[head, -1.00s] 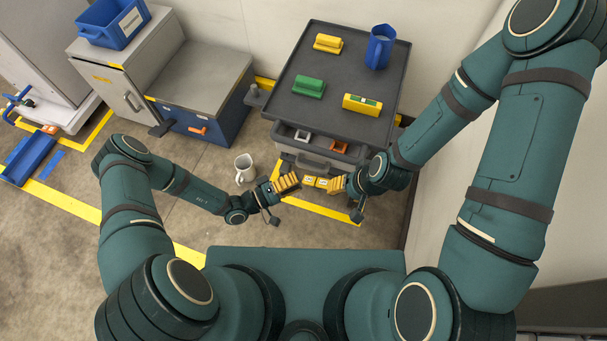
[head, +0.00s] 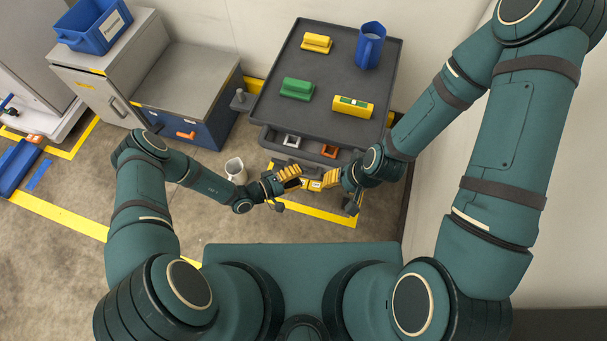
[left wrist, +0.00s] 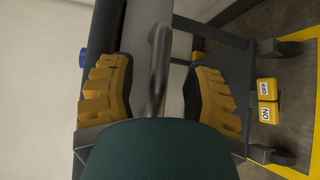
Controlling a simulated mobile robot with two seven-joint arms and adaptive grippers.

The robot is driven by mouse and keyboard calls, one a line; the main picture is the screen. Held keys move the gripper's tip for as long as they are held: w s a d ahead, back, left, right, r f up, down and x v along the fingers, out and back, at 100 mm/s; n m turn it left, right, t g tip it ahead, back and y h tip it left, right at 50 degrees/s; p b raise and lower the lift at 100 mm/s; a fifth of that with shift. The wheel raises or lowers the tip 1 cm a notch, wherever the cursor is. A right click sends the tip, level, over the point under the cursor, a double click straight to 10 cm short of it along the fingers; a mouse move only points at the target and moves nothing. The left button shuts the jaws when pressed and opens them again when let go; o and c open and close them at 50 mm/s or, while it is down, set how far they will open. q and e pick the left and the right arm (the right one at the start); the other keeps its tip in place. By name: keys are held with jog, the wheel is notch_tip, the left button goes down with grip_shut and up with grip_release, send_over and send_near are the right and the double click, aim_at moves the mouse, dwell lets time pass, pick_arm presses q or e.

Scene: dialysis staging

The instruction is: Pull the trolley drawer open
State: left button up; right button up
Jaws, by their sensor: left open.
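The trolley (head: 266,105) stands at the upper middle of the head view, with a dark grey tray top. Its drawer (head: 268,137) shows below the front edge of the top, with a grey and an orange piece visible inside. My left gripper (head: 298,177) is at the drawer front. In the left wrist view, its yellow fingers (left wrist: 160,92) are open on either side of a grey bar handle (left wrist: 159,65), apart from it as far as I can see. My right gripper (head: 334,178) is close beside the left one; its opening is unclear.
A white mug (head: 236,170) stands on the floor left of my left gripper. Yellow and green blocks and a blue jug (head: 369,46) are on the trolley top. A cabinet (head: 190,90) stands left.

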pick_arm(q)
jog(key=shift+x, duration=1.2)
jog(key=shift+c, duration=0.4)
grip_shut()
